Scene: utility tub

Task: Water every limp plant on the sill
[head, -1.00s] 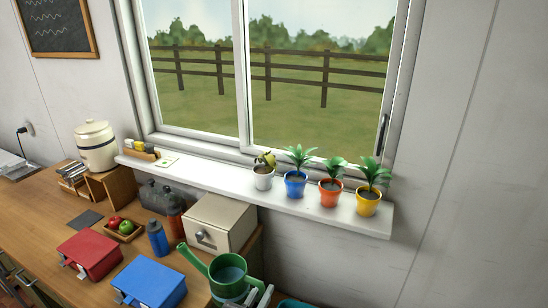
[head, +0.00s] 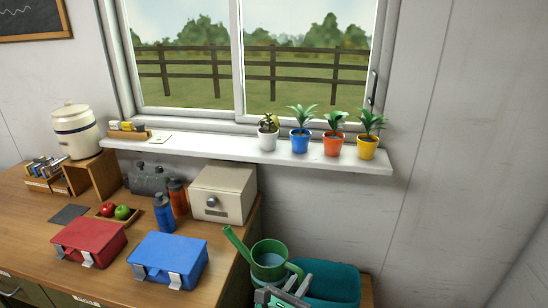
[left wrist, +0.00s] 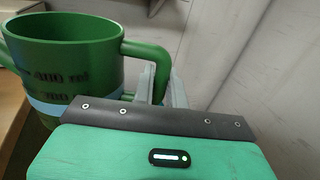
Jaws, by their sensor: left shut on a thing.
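On the white sill (head: 230,149) stand potted plants in a row. The white pot (head: 267,142) holds a small plant (head: 268,122) with dark and yellowish leaves, shorter than its neighbours. The blue pot (head: 299,144), orange pot (head: 333,149) and yellow pot (head: 367,153) hold upright green plants. My left gripper (head: 292,284) is shut on the handle of the green watering can (head: 250,262), below the sill, spout to the upper left. The left wrist view shows the can (left wrist: 65,65) with volume marks and a pale blue band, and my gripper (left wrist: 158,88) at its handle. My right gripper is not in view.
A teal tub (head: 345,284) lies behind and right of the can. The wooden counter at left holds a beige safe box (head: 222,193), a blue case (head: 168,260), a red case (head: 88,241) and bottles (head: 164,213). The wall right of the sill is bare.

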